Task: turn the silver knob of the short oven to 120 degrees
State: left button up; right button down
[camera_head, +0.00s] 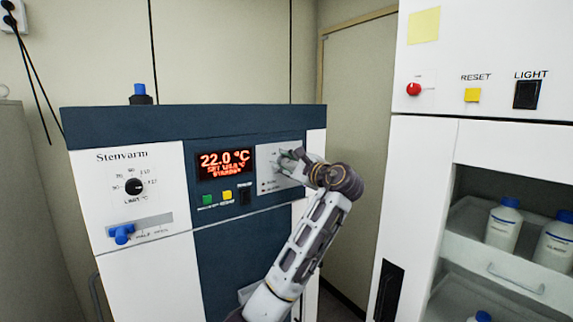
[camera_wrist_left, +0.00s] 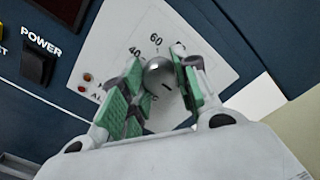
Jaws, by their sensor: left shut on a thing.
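The short oven (camera_head: 250,123) has a blue and white front marked "Stenvarm". Its silver knob (camera_wrist_left: 159,76) sits on a white dial plate (camera_wrist_left: 112,40) with printed numbers, 40 and 60 among them. My left gripper (camera_wrist_left: 158,88) is shut on the knob, with green finger pads on either side of it. In the head view my left gripper (camera_head: 287,160) is at the plate right of the display and hides the knob. The oven's display (camera_head: 224,162) reads 22.0 °C in red, with smaller lines below that are hard to read. My right gripper is not in view.
A black knob (camera_head: 134,186) and a blue valve handle (camera_head: 122,234) are on the oven's left panel. Green (camera_head: 208,200) and yellow (camera_head: 227,196) buttons and a black power switch (camera_head: 245,195) lie below the display. A tall white cabinet (camera_head: 415,165) with bottles stands at right.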

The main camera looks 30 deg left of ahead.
pick_arm(q)
jog(key=shift+f, duration=0.15)
jog(key=o, duration=1)
jog(key=shift+w+d, duration=0.1)
jog(key=shift+o, duration=0.2)
jog(key=v, duration=1.2)
